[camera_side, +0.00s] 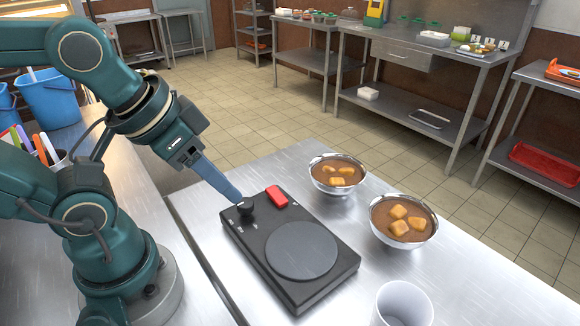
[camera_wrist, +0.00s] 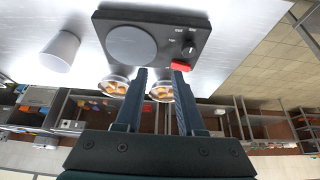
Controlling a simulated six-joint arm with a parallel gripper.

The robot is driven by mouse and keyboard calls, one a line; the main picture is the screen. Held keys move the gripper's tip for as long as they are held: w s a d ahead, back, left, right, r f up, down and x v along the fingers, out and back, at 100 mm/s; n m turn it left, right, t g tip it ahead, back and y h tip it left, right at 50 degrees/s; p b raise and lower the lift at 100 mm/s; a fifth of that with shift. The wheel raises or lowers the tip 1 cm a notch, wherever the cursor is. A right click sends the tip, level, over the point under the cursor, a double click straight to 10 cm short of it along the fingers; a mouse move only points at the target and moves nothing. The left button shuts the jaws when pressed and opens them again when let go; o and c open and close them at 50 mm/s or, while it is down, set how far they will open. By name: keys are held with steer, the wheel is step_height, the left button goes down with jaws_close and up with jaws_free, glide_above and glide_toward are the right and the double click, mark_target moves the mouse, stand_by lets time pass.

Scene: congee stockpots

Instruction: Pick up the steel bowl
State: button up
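Two steel bowls of brown food with orange-tan chunks stand on the steel table in the side view, a farther bowl (camera_side: 337,174) and a nearer bowl (camera_side: 403,221). In the wrist view, one bowl (camera_wrist: 162,92) shows between my fingers and the other bowl (camera_wrist: 113,87) shows left of them, partly hidden by a finger. My gripper (camera_side: 238,198) is left of both bowls, its fingertips close to the black hot plate's knob; I cannot tell whether they touch it. In the wrist view, my gripper's (camera_wrist: 156,71) fingers are apart with nothing held.
The black hot plate (camera_side: 303,252), with a knob (camera_side: 246,206) and a red switch (camera_side: 277,197), lies between my arm and the bowls. A white cup (camera_side: 402,304) stands at the front right. Bare table lies right of the nearer bowl. Shelves and counters stand beyond.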

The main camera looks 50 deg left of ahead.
steer(key=w+a+r+m+t+y, duration=0.1)
steer(key=w+a+r+m, duration=0.15)
steer(key=w, duration=0.35)
steer(key=m+y, duration=0.2)
steer(key=m, duration=0.6)
glide_above(331, 187)
steer(key=s, duration=0.2)
step_height(331, 187, down, 5)
steer(key=shift+m+g, duration=0.75)
steer(key=shift+g, duration=0.15)
steer(key=f, duration=0.6)
steer(key=shift+w+d+f, duration=0.3)
steer(key=shift+f, duration=0.4)
steer(key=shift+x, duration=2.35)
